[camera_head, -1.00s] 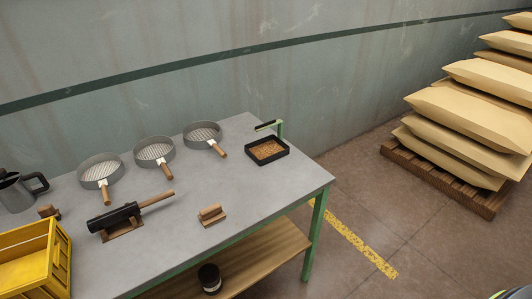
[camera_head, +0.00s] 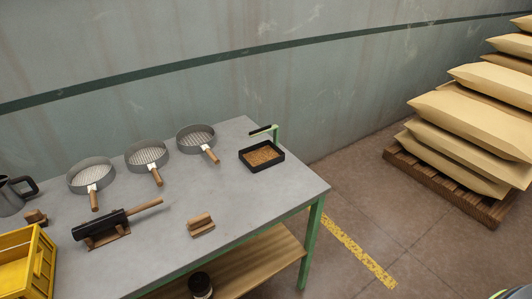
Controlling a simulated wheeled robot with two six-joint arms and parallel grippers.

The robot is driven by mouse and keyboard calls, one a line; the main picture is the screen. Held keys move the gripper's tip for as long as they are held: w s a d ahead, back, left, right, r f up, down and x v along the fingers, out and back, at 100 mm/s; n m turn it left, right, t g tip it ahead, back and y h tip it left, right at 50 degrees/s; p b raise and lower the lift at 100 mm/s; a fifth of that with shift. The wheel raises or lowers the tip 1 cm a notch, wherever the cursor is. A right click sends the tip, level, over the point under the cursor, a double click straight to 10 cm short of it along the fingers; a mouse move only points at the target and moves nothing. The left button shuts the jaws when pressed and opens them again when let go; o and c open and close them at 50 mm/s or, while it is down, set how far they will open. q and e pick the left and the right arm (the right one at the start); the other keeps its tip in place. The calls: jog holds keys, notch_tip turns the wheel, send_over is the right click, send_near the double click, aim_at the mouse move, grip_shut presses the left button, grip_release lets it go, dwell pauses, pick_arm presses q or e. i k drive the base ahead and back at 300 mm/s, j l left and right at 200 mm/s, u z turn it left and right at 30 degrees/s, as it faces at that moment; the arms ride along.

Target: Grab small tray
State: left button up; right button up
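The small tray (camera_head: 262,156) is a black rectangular tray with brown, grain-like contents. It sits near the far right corner of the grey table. A green upright with a black-ended arm (camera_head: 264,129) stands at its back edge; I cannot tell whether it is the tray's handle. Neither of my grippers shows in the head view.
Three round sieves with wooden handles (camera_head: 196,138) stand along the back of the table (camera_head: 240,200). A black cylinder tool (camera_head: 100,224), a small wooden block (camera_head: 200,224) and a yellow crate (camera_head: 40,262) are nearer. Sacks on a pallet (camera_head: 440,187) stand right, beyond open floor.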

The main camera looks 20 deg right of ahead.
aim_at(262, 155)
jog(key=i+l+u, duration=0.15)
jog(key=l+u, duration=0.2)
jog(key=l, duration=0.85)
jog(key=l+u, duration=0.35)
jog(key=l, duration=0.8)
